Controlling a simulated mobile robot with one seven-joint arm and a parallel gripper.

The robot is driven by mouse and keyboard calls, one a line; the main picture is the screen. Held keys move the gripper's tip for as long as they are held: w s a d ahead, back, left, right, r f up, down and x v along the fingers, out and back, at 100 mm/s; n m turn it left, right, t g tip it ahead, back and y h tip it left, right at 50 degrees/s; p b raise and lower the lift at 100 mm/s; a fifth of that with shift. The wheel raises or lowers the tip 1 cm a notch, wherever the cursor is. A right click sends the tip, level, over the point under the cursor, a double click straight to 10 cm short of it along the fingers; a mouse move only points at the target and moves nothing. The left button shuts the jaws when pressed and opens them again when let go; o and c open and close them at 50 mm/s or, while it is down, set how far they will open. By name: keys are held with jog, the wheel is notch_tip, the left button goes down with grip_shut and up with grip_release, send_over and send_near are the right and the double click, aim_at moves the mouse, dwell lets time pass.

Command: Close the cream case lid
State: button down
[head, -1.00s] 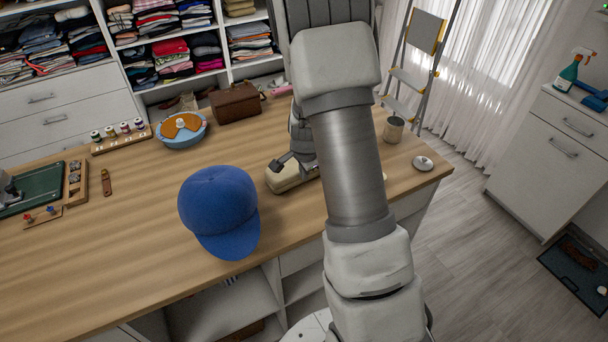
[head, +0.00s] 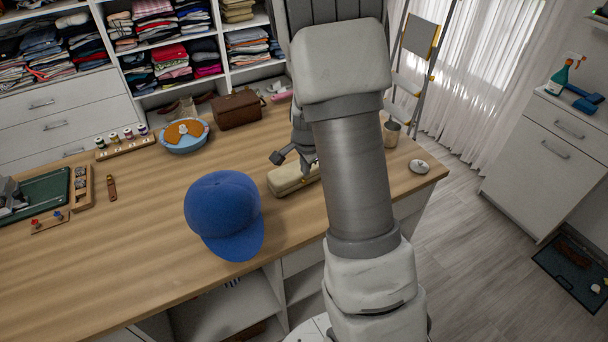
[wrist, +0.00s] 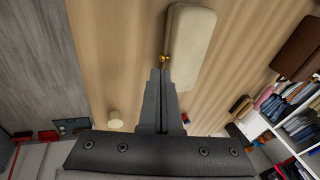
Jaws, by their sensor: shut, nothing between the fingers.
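The cream case (head: 291,178) lies on the wooden counter, partly hidden behind my arm in the head view. Its lid looks down over the base, though I cannot tell if it is fully flush. In the wrist view the case (wrist: 192,42) shows a smooth, rounded cream top and a small gold clasp (wrist: 165,58) on its edge. My gripper (wrist: 160,74) is shut and empty, its fingertips close to the clasp side of the case; I cannot tell if they touch. In the head view the gripper is mostly hidden by my arm.
A blue cap (head: 222,214) sits left of the case. A brown case (head: 238,109), a blue bowl (head: 184,146) and a beige cup (head: 391,134) stand farther back. A round white object (head: 420,166) lies near the counter's right end.

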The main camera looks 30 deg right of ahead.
jog(key=s+a+r+n+y, duration=0.1)
jog(key=s+a+r+n, duration=0.25)
jog(key=r, duration=0.35)
jog(key=s+a+r+n+t, duration=0.1)
jog(key=s+a+r+n, duration=0.1)
jog(key=s+a+r, duration=0.3)
jog(key=s+a+r+n+y, duration=0.1)
jog(key=s+a+r+n, duration=0.15)
jog(key=r, duration=0.55)
jog(key=s+a+r+n+t, duration=0.1)
jog(key=s+a+r+n, duration=0.1)
jog(key=s+n, duration=0.3)
jog(key=s+a+r+n, duration=0.15)
jog(key=s+n, duration=0.25)
jog(key=s, duration=0.4)
jog(key=m+g+h+b, duration=0.2)
jog(key=m+b, duration=0.3)
jog(key=m, duration=1.2)
send_over(297, 173)
jog(key=s+a, duration=0.1)
jog(key=s, duration=0.7)
notch_tip(297, 173, down, 16)
jog(key=x, duration=1.3)
jog(key=shift+a+f, duration=0.1)
jog(key=shift+f, duration=0.35)
jog(key=shift+s+f, duration=0.1)
